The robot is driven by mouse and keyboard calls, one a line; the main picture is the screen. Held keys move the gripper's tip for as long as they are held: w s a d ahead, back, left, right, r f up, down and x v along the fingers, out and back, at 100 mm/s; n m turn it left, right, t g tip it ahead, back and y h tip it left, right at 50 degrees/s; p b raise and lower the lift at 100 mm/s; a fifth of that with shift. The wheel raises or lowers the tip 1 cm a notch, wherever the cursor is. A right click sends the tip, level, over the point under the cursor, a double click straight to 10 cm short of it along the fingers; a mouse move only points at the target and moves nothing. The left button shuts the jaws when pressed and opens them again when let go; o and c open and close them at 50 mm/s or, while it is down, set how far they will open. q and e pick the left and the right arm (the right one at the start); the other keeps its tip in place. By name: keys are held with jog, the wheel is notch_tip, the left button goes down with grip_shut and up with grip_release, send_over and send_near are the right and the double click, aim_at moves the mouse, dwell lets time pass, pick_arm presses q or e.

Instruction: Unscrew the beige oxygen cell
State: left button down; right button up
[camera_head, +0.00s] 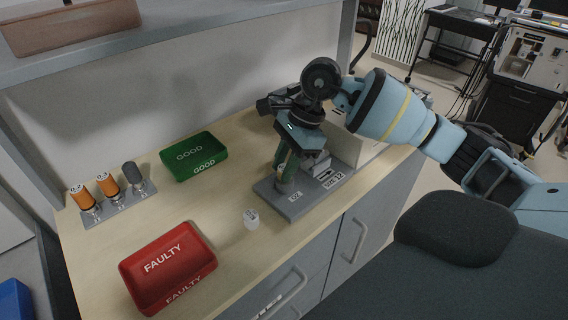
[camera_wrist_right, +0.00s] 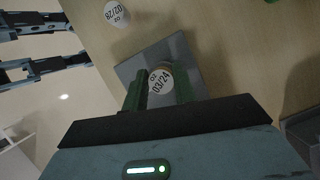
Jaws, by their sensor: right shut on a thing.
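My right gripper (camera_head: 284,180) reaches down over a grey base plate (camera_head: 268,188) on the bench, with its green fingers shut on an oxygen cell. In the right wrist view the cell's round, pale top (camera_wrist_right: 160,80), marked 03/24, shows between the fingertips (camera_wrist_right: 160,92). The fingers hide most of its side, so I cannot tell how far it is seated in the plate. A separate small whitish cell (camera_head: 251,218) stands loose on the bench, left of the plate; its labelled top also shows in the wrist view (camera_wrist_right: 117,13). My left gripper is not in view.
A green GOOD tray (camera_head: 208,171) and a red FAULTY tray (camera_head: 198,277) stand empty on the bench. A shelf (camera_head: 200,30) overhangs the back. Bare bench lies between the trays.

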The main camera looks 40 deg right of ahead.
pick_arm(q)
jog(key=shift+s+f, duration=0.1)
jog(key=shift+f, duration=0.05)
pick_arm(e)
jog(key=shift+f+n+g+b, duration=0.1)
jog(key=shift+n+g+b, duration=0.3)
jog(key=shift+n, duration=0.5)
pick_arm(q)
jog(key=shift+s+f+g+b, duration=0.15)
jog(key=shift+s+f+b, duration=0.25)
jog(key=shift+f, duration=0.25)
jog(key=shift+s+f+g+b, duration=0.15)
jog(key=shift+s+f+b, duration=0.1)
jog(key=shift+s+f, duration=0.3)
pick_arm(e)
jog(key=shift+n+g, duration=0.8)
jog(key=shift+n, duration=1.3)
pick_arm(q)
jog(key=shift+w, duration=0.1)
pick_arm(e)
jog(key=o, duration=0.8)
jog(key=shift+r, duration=0.2)
